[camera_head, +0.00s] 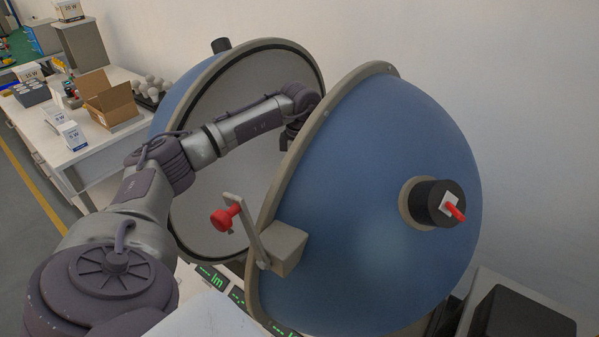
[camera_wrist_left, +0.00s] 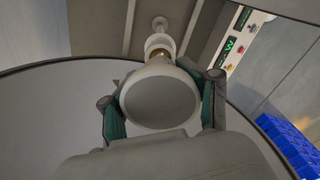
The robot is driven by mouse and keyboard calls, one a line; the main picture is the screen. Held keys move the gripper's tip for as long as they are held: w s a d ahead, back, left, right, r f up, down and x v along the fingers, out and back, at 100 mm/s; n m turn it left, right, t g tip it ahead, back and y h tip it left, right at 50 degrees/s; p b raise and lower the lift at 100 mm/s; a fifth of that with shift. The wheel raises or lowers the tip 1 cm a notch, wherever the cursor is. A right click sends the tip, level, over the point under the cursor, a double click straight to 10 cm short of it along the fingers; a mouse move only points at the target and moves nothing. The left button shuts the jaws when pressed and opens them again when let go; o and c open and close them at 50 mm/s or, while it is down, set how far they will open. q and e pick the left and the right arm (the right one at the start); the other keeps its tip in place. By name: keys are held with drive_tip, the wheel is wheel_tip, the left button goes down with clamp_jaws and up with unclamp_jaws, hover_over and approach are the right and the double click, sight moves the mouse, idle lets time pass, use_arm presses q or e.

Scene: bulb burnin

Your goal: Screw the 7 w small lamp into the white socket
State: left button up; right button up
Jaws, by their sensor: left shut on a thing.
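In the left wrist view my left gripper (camera_wrist_left: 160,92) is shut on a lamp (camera_wrist_left: 158,104) with a round, pale bulb, one green-padded finger on each side. The lamp's brass base points away from the camera, towards the white socket (camera_wrist_left: 158,42) on a post. The base is lined up with the socket and some brass shows between them. I cannot tell how far the base sits inside it. The lamp's wattage marking is not visible. In the head view my left arm reaches between the sphere halves, and the fingers, lamp and socket are hidden. My right gripper is not in view.
The blue near half (camera_head: 400,190) of the open sphere blocks much of the head view. The grey-lined far half (camera_head: 205,205) stands behind my arm. A red-knobbed latch (camera_head: 226,217) sticks out at the rim. Boxes and bulbs (camera_head: 150,90) stand on the white table at left.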

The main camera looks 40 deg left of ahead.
use_arm(q)
drive_tip(key=shift+f+b, duration=0.75)
drive_tip(key=shift+f, duration=0.4)
idle(0.4)
drive_tip(key=o, duration=1.3)
drive_tip(key=shift+o, duration=0.2)
